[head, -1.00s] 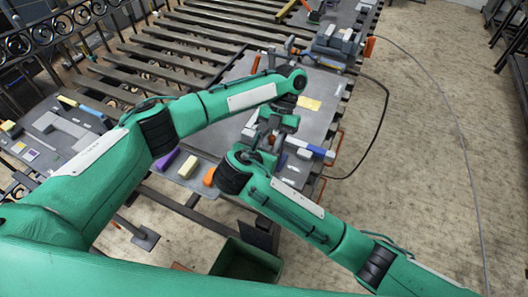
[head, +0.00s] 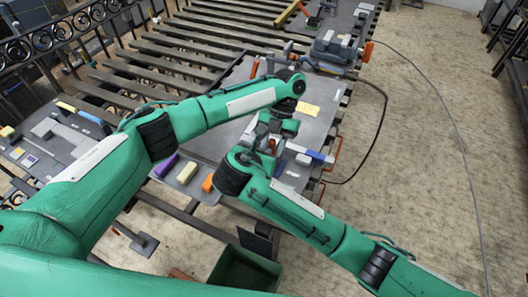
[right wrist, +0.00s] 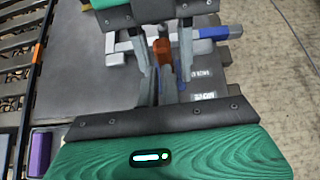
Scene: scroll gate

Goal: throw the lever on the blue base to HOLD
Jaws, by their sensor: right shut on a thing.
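The blue base (head: 315,157) sits on the right edge of the near grey panel, among light grey blocks. It also shows in the right wrist view (right wrist: 213,32). An orange upright piece (right wrist: 162,52), which looks like the lever's handle, stands between the fingers of my right gripper (right wrist: 164,68). In the head view my right gripper (head: 264,134) is at the panel, left of the blue base, shut on the lever. The lever is hidden there by my arms. My left arm reaches over from the left; its fingers are not clear. Small labels beside the base are too blurred to read.
Purple (head: 165,165), cream (head: 187,172) and orange (head: 208,182) blocks lie along the panel's near edge. A yellow plate (head: 307,110) lies farther back. A black cable (head: 386,110) loops over the floor on the right. A green bin (head: 245,270) stands below.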

